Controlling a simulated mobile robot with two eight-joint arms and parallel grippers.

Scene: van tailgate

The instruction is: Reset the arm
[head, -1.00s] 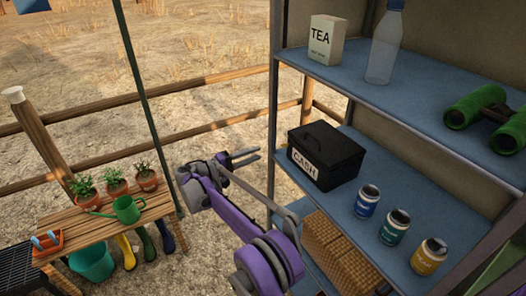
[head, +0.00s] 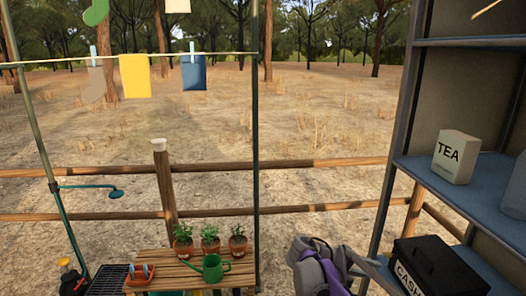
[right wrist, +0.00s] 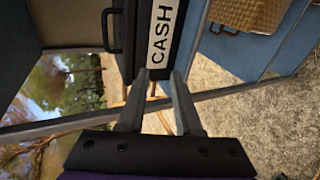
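My right gripper (head: 368,266) shows low in the head view, left of the shelf unit, with its purple and grey arm below it. In the right wrist view my right gripper (right wrist: 160,74) has its two fingers apart, with nothing between them. The black cash box (head: 440,268) sits on the lower shelf, to the right of the gripper. Its CASH label (right wrist: 162,35) shows just beyond the fingertips in the right wrist view; I cannot tell the exact gap. My left gripper is not in view.
The shelf unit (head: 396,120) stands at the right, with a tea box (head: 456,158) on its upper blue shelf. A wooden table (head: 172,272) with potted plants and a green watering can (head: 212,268) stands at lower left. A wooden fence (head: 320,206) runs behind.

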